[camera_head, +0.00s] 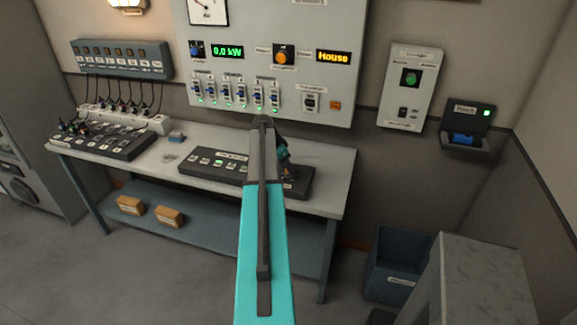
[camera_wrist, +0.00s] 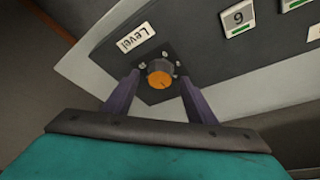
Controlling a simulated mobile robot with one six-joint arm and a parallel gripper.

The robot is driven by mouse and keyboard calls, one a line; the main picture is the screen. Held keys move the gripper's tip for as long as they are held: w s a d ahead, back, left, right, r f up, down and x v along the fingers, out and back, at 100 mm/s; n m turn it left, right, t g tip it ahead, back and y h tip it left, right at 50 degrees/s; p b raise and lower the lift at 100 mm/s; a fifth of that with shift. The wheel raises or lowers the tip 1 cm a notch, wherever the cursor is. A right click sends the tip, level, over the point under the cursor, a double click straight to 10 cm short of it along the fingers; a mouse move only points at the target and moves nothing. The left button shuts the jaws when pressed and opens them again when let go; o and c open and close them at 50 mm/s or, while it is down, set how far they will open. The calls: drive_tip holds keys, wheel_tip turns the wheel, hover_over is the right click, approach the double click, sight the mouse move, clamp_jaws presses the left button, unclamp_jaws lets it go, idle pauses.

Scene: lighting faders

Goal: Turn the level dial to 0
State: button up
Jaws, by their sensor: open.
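The level dial (camera_wrist: 159,73) is a round knob with an orange face and dark rim, on the dark console beside a white "Level" label (camera_wrist: 136,39). Small light marks surround it; where it points is too small to tell. In the wrist view my open gripper (camera_wrist: 160,82) has one purple finger on each side of the dial. I cannot tell if either finger touches it. In the head view my gripper (camera_head: 284,152) is over the right end of the console (camera_head: 216,172), and my arm hides the dial.
A numbered button tile (camera_wrist: 238,17) is on the console near the dial. The console lies on a grey table (camera_head: 333,160). A second console (camera_head: 105,142) and a white power strip (camera_head: 125,120) are at the left. A wall panel (camera_head: 345,65) with switches stands behind.

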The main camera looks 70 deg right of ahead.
drive_tip(key=shift+s+d+f, duration=0.15)
drive_tip(key=shift+d+f, duration=0.05)
drive_tip(key=shift+f, duration=0.4)
drive_tip(key=c, duration=0.9)
drive_tip(key=shift+d+r, duration=0.15)
drive_tip(key=shift+c, duration=0.6)
drive_tip(key=shift+f+n+b, duration=0.2)
drive_tip(key=shift+n+b, duration=0.15)
drive_tip(key=shift+n, duration=0.05)
